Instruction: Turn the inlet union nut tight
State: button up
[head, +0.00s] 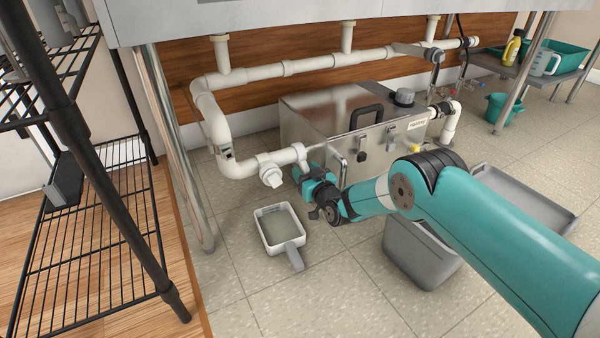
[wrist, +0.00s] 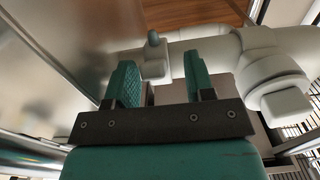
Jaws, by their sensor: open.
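The inlet union nut (wrist: 155,66) shows in the wrist view as a pale collar with a grey-tipped lug on the white inlet pipe (wrist: 212,52), beside the steel box (wrist: 50,50). My gripper (wrist: 160,64) is open, its two teal fingers apart with the nut in the gap between them. I cannot tell whether either finger touches it. In the head view my gripper (head: 303,175) is at the left end of the steel box (head: 315,108), beside the inlet pipe (head: 290,154), and largely hides the nut.
A white capped pipe fitting (head: 270,172) is close on the left of my gripper. A white scoop-like tray (head: 282,228) lies on the floor below. A grey bin (head: 425,255) stands under my arm. A black wire rack (head: 85,220) is at left.

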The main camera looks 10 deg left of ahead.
aim_at(304, 162)
jog(key=shift+w+d, duration=0.1)
jog(key=shift+d, duration=0.15)
jog(key=shift+d, duration=0.1)
grip_shut()
jog(key=shift+r+p, duration=0.2)
jog(key=shift+p, duration=0.1)
jog(key=shift+d+r+g+p, duration=0.1)
jog(key=shift+r+g+p, duration=0.35)
jog(key=shift+p, duration=0.4)
jog(key=r+g+h+p, duration=0.1)
jog(key=p, duration=0.2)
jog(key=shift+g+h, duration=0.25)
jog(key=shift+h, duration=0.05)
jog(key=shift+s+d+r+g+h+p, duration=0.1)
jog(key=shift+r+g+h+p, duration=0.3)
jog(key=shift+g+p, duration=0.3)
jog(key=shift+s+r+g+h+p, duration=0.1)
jog(key=shift+r+g+h+p, duration=0.15)
jog(key=shift+g+h+p, duration=0.35)
